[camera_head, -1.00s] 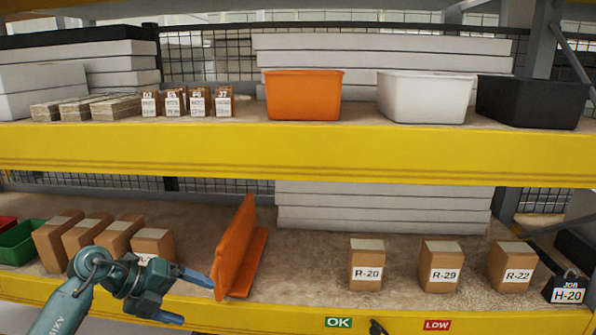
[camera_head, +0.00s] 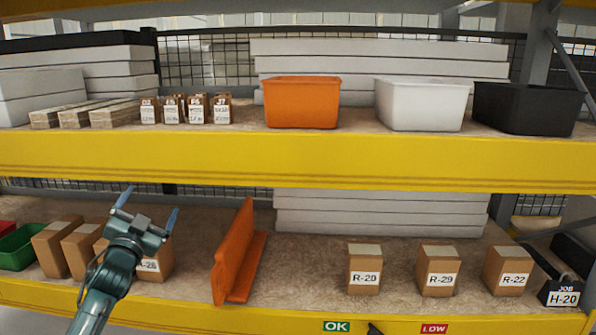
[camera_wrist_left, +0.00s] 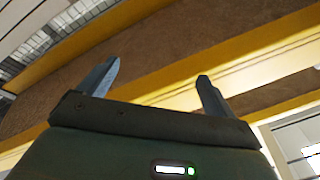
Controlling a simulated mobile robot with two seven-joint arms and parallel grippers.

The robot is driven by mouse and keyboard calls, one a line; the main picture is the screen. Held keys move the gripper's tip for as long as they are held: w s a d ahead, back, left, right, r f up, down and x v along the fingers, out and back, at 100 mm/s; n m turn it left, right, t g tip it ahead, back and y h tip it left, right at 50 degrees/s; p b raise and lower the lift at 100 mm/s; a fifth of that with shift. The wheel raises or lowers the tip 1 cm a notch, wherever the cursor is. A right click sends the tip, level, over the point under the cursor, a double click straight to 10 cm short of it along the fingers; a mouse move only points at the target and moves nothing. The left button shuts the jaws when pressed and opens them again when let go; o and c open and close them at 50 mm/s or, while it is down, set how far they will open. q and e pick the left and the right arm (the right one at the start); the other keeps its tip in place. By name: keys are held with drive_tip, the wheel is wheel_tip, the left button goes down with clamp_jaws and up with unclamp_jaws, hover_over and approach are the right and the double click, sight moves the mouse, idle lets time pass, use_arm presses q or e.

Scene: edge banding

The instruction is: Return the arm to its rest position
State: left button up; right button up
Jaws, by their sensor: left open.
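My left gripper (camera_head: 150,210) is in the head view at the lower left, in front of the lower shelf. Its two blue fingers are apart, point upward and hold nothing. It partly hides a brown box (camera_head: 160,262) and the box to its left. In the left wrist view the two fingers (camera_wrist_left: 158,85) are spread with nothing between them, against the shelf's yellow beam (camera_wrist_left: 240,60). My right gripper is not in view.
An orange angled divider (camera_head: 236,250) stands right of my left gripper. Boxes R-20 (camera_head: 365,277), R-29 (camera_head: 438,278) and R-22 (camera_head: 508,278) stand farther right. A yellow beam (camera_head: 300,162) crosses above. A green bin (camera_head: 20,248) is at far left.

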use_arm(q)
wheel_tip(320, 180, down, 7)
drive_tip(key=a+n+g+y, duration=0.2)
drive_tip(key=n+g, duration=0.2)
drive_tip(key=n, duration=0.1)
drive_tip(key=s+d+f+m+g+h, duration=0.1)
drive_tip(key=s+d+f, duration=0.45)
drive_tip(key=f, duration=0.25)
drive_tip(key=s+d+f+g+h, duration=0.2)
drive_tip(key=s+d+f, duration=0.2)
drive_tip(key=s+f, duration=0.3)
drive_tip(key=s+d+f+g, duration=0.1)
drive_tip(key=s+d+f, duration=0.2)
drive_tip(key=s, duration=0.5)
drive_tip(key=s+d+f+g+h, duration=0.1)
drive_tip(key=s+d+f, duration=0.3)
drive_tip(key=s, duration=0.5)
drive_tip(key=s+d+f+g+h, duration=0.1)
drive_tip(key=s+d+f, duration=0.3)
drive_tip(key=s, duration=0.5)
drive_tip(key=shift+s+d+g, duration=0.25)
drive_tip(key=shift+d+g, duration=0.1)
drive_tip(key=shift+g, duration=0.05)
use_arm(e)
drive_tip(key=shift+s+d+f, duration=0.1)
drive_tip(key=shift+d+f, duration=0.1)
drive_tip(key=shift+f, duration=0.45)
